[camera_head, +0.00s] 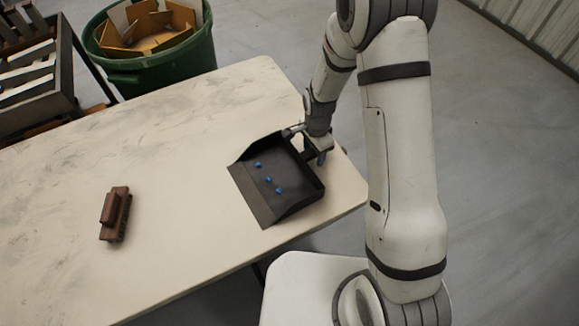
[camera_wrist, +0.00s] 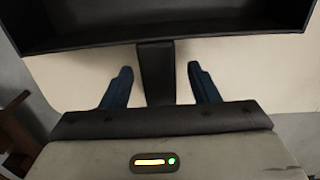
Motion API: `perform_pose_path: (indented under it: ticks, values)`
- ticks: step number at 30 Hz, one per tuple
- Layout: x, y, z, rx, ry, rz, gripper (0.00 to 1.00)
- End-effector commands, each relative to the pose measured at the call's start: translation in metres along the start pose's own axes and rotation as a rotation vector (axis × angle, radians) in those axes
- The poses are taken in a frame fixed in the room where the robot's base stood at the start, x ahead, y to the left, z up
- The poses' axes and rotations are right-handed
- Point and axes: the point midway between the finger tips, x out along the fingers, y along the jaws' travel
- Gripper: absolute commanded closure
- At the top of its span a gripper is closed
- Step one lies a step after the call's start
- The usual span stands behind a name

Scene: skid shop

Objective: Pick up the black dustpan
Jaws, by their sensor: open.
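The black dustpan (camera_head: 271,202) lies on the pale table near its right end, with its open edge toward the lower left. Three small blue pieces (camera_head: 268,180) lie in its pan. In the wrist view the dustpan's rear wall (camera_wrist: 215,42) crosses the top, and its handle (camera_wrist: 156,75) points down toward me. My gripper (camera_wrist: 158,72) is open, one dark blue finger on each side of the handle with gaps on both sides. In the head view my gripper (camera_head: 318,157) is at the pan's back right edge, partly hiding the handle.
A brown brush (camera_head: 115,213) lies on the table (camera_head: 185,150) left of the dustpan, with clear surface between. A green bin (camera_head: 165,72) with cardboard pieces stands behind the table. A rack of slats (camera_head: 38,85) is at the far left.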

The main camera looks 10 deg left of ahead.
Motion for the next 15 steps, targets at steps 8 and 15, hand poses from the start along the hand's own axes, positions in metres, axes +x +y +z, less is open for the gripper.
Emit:
perform_pose_path:
  ticks: [8,15]
  values:
    - [0.0064,-0.0002,-0.0001,-0.001,0.000,-0.001,0.45]
    - [0.0061,-0.0002,0.0002,-0.001,0.000,-0.001,0.61]
